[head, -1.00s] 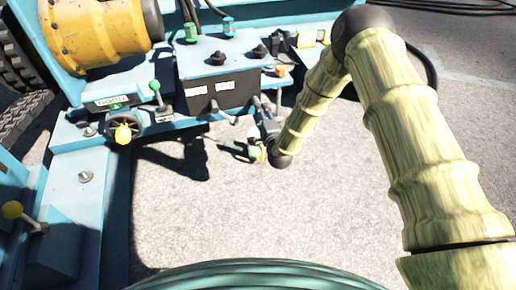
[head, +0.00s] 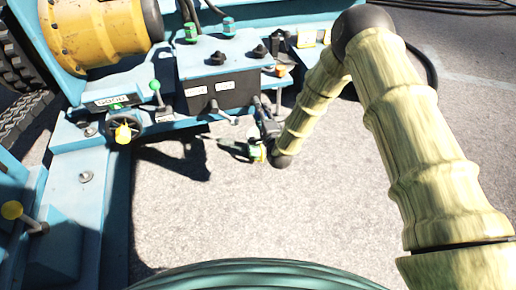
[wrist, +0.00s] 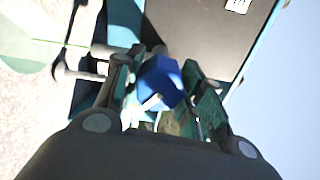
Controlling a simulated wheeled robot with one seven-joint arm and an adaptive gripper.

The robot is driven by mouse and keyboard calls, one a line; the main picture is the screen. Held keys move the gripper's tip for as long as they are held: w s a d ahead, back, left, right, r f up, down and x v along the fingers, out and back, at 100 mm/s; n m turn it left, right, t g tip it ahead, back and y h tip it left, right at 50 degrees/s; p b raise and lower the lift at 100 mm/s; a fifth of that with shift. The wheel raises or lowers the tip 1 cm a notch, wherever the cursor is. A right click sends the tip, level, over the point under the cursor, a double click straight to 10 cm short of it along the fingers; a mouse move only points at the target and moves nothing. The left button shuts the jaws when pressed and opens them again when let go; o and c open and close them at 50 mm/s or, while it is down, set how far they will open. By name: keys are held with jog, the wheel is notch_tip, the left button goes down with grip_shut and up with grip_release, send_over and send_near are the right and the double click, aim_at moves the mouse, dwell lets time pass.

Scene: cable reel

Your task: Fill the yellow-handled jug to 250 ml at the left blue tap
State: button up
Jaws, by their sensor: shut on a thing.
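My gripper (wrist: 163,90) is shut on a blue, block-shaped piece (wrist: 160,80), which sits between its two fingers in the wrist view. It looks like a tap handle, but I cannot tell which tap it belongs to. In the head view my gripper (head: 266,126) is small and dark, at the front right corner of the black-fronted box (head: 222,92). I cannot make out the yellow-handled jug for certain. A pale green translucent shape (wrist: 28,45) lies at the left edge of the wrist view, and I cannot tell what it is.
Open paving (head: 225,220) lies in front.

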dwell(0.3)
jog(key=m, duration=0.5)
jog(key=shift+f+m, duration=0.1)
jog(key=shift+m, duration=0.2)
jog(key=m+b, duration=0.2)
jog(key=m, duration=0.3)
jog(key=shift+f, duration=0.1)
jog(key=o, duration=0.7)
jog(key=shift+r, duration=0.2)
jog(key=o, duration=1.1)
jog(key=shift+o, duration=0.2)
jog(key=p+v, duration=0.1)
jog(key=v, duration=0.5)
